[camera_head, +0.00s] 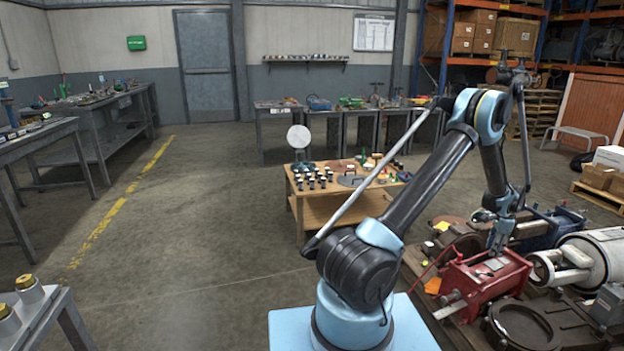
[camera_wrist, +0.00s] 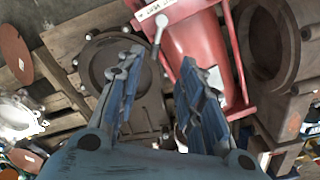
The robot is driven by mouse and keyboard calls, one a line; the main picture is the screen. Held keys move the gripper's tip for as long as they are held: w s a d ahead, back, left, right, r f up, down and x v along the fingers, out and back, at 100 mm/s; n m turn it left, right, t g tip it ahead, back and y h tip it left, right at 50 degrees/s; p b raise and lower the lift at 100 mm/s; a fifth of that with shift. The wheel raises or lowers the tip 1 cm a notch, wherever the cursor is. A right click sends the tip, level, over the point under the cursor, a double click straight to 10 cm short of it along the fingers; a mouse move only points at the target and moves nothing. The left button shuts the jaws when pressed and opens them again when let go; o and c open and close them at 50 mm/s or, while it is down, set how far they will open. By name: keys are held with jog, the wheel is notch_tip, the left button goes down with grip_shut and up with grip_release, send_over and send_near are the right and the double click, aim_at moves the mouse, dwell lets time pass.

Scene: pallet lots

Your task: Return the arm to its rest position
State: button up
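My arm reaches out to the right in the head view and bends down at its far end. My gripper (camera_head: 497,238) hangs there, pointing down just above a red machine (camera_head: 490,285). In the wrist view my gripper (camera_wrist: 158,62) has its two blue fingers spread apart, with nothing held between them. The red machine also shows in the wrist view (camera_wrist: 195,45), beyond the fingertips. A thin grey lever with a round end (camera_wrist: 160,22) lies in line with the gap; I cannot tell its distance from the fingers.
Pallets with a white cylindrical unit (camera_head: 605,250), a dark round casting (camera_head: 522,325) and a blue machine (camera_head: 550,225) crowd the right side. A wooden table (camera_head: 330,212) with small parts stands mid-floor. The floor at left is open, between workbenches (camera_head: 120,120) and the table.

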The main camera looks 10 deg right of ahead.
jog(key=w+a+r+n, duration=0.2)
jog(key=w+a+r, duration=0.3)
jog(key=a+r, duration=0.35)
jog(key=w+a+r+n, duration=0.3)
jog(key=w+a+r, duration=0.3)
jog(key=a+r, duration=0.25)
jog(key=a+r+n, duration=0.3)
jog(key=a+r, duration=0.3)
jog(key=a, duration=0.5)
jog(key=a+r+n, duration=0.2)
jog(key=a+r, duration=0.3)
jog(key=a, duration=0.7)
jog(key=s+a+r+n, duration=0.1)
jog(key=s+a+n, duration=0.15)
jog(key=a, duration=0.45)
jog(key=s+a+r+n+t, duration=0.1)
jog(key=s+a+n, duration=0.1)
jog(key=s+a, duration=0.35)
jog(key=s+a+r+n, duration=0.2)
jog(key=a, duration=0.6)
jog(key=s+a+f+n, duration=0.3)
jog(key=s+a+f, duration=0.1)
jog(key=s, duration=0.4)
jog(key=s+a+f+n+t, duration=0.1)
jog(key=s+a+f+n, duration=0.3)
jog(key=s+a, duration=0.3)
jog(key=shift+s+a+f, duration=0.3)
jog(key=shift+s+f, duration=0.05)
jog(key=shift+s, duration=0.15)
